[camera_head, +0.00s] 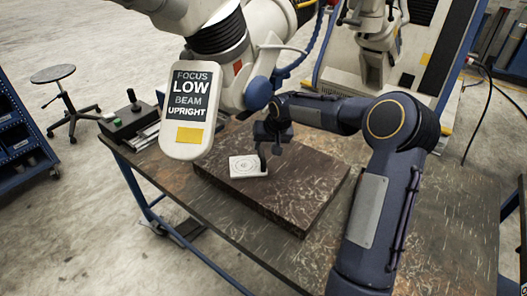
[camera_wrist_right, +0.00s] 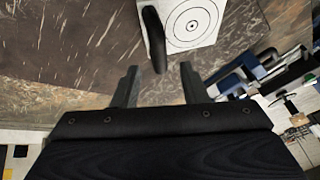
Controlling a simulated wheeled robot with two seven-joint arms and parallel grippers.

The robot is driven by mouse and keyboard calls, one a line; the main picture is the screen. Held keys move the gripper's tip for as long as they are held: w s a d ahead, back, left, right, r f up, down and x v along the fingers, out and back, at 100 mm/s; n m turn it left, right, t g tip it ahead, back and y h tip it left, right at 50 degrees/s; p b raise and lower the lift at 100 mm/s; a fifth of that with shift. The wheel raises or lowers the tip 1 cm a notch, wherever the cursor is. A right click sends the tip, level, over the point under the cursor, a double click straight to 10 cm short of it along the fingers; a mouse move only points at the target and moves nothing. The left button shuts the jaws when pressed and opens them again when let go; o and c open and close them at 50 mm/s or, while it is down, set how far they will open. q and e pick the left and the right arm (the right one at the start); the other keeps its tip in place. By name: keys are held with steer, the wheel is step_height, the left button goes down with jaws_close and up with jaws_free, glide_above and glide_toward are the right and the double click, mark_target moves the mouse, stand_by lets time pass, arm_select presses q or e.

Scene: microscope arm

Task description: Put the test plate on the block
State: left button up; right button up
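The test plate (camera_head: 246,167) is a small white square with ring marks. In the head view it appears to lie on the back left part of the dark brown block (camera_head: 290,200). A black upright handle (camera_wrist_right: 153,38) stands at the plate's edge, and the plate (camera_wrist_right: 190,22) is cut off at the top of the wrist view. My right gripper (camera_head: 270,143) is over the plate's right side. In the wrist view its two fingers (camera_wrist_right: 158,84) are apart with nothing between them, short of the handle. My left gripper is not in view.
The block lies on a worn workbench (camera_head: 445,215). A large white arm with a sign (camera_head: 191,100) reading "FOCUS LOW BEAM UPRIGHT" hangs to the left, near my right gripper. A control box (camera_head: 128,120) with a lever stands on the bench's left corner. The block's front part is clear.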

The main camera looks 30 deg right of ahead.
steer(key=shift+v, duration=1.5)
